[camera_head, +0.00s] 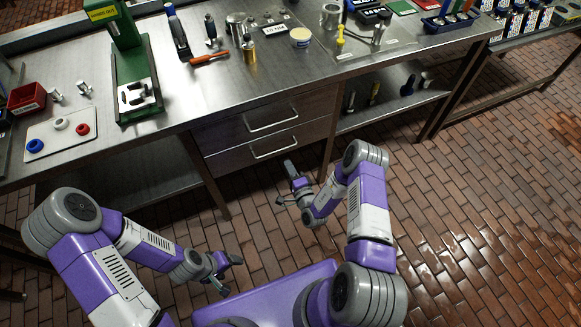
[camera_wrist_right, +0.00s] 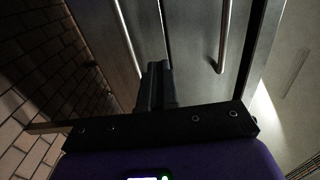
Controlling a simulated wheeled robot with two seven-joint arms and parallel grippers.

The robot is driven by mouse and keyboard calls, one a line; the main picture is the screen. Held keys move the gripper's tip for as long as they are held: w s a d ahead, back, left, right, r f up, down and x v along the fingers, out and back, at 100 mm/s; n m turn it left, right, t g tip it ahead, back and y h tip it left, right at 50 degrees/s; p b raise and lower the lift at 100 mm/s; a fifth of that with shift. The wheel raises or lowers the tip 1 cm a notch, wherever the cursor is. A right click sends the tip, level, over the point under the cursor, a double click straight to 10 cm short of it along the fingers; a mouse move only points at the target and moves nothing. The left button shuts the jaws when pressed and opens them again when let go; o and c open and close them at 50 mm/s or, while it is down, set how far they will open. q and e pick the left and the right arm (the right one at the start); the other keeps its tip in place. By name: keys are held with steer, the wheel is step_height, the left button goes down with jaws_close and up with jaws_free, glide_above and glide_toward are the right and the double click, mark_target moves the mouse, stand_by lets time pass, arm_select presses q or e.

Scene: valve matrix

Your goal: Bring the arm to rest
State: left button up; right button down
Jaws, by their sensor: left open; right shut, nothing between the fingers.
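My left gripper (camera_head: 229,275) hangs over the brick floor in front of the bench, near my purple base. Its two fingers are apart with nothing between them. My right gripper (camera_head: 290,170) is just in front of the bench drawers, below the height of the worktop. In the right wrist view its fingers (camera_wrist_right: 157,86) are together and empty, with the drawer fronts beyond them. Both arms are bent, and neither gripper touches anything that I can see.
The metal workbench (camera_head: 215,100) runs across the top. Its drawers (camera_head: 270,135) have bar handles facing me. A green press (camera_head: 140,85), a red bin (camera_head: 27,97) and a screwdriver (camera_head: 209,57) are on top. The brick floor (camera_head: 470,220) at right is clear.

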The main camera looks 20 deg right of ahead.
steer(key=shift+s, duration=0.4)
steer(key=s+a+r+n+g+y, duration=0.1)
steer(key=s+a+n+g+y, duration=0.2)
steer(key=s+a+g+y, duration=0.55)
steer(key=s+a+n+g+y, duration=0.3)
steer(key=s+a+g+y, duration=0.25)
steer(key=a, duration=0.55)
steer(key=s+d+f+n+g+h, duration=0.2)
steer(key=s+n+g+h, duration=0.5)
steer(key=s, duration=0.8)
steer(key=w+d+f+n+t+h, duration=0.1)
steer(key=w+d+t+h, duration=0.2)
steer(key=d, duration=0.3)
steer(key=shift+w+d+n+t+h, duration=0.15)
steer(key=shift+w+n+t+h, duration=0.2)
steer(key=shift+w, duration=0.2)
